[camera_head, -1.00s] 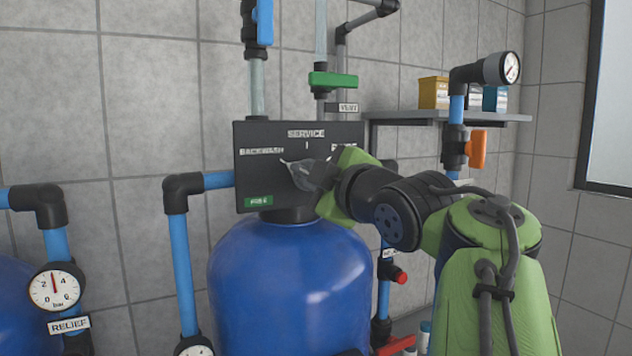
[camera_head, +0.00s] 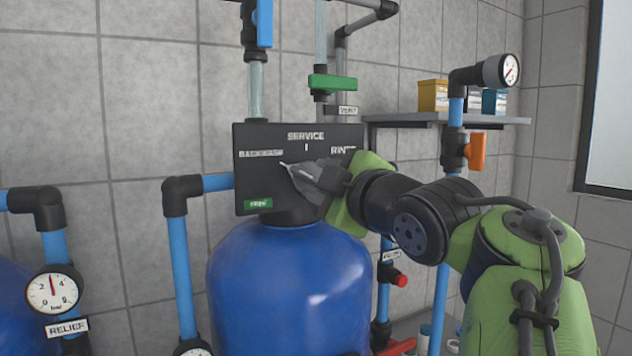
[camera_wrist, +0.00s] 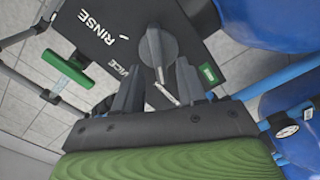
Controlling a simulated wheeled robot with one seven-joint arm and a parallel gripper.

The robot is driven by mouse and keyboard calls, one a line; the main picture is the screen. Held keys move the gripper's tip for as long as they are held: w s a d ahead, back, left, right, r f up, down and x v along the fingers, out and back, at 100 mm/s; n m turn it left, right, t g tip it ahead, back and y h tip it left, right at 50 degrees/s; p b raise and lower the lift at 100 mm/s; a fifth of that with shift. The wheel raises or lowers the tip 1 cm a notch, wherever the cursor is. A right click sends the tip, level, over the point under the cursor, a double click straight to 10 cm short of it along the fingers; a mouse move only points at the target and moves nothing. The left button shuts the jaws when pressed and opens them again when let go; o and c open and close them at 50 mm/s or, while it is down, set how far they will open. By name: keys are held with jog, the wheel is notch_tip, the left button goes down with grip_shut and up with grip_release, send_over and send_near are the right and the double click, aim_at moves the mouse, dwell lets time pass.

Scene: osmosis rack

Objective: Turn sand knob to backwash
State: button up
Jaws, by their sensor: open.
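The black valve panel (camera_head: 240,135) sits above the blue tank, with SERVICE (camera_head: 306,136) at top, BACKWASH (camera_head: 261,154) at left and RINSE (camera_head: 343,150) at right. My gripper (camera_head: 298,172) is in front of the panel's middle and hides most of the knob in the head view. In the wrist view the grey knob (camera_wrist: 158,46) shows ahead of my open gripper (camera_wrist: 157,85). A pale strip, seemingly its pointer, lies between the two fingers. In the head view a pale tip points left, toward BACKWASH. Finger contact with the knob cannot be told.
The blue tank (camera_head: 285,275) stands below the panel. A green valve handle (camera_head: 332,82) is above it. Blue pipes (camera_head: 180,270) run on both sides. An orange valve handle (camera_head: 477,151) and a shelf (camera_head: 440,117) are at right.

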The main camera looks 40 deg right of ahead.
jog(key=v, duration=1.3)
jog(key=shift+s+a, duration=0.1)
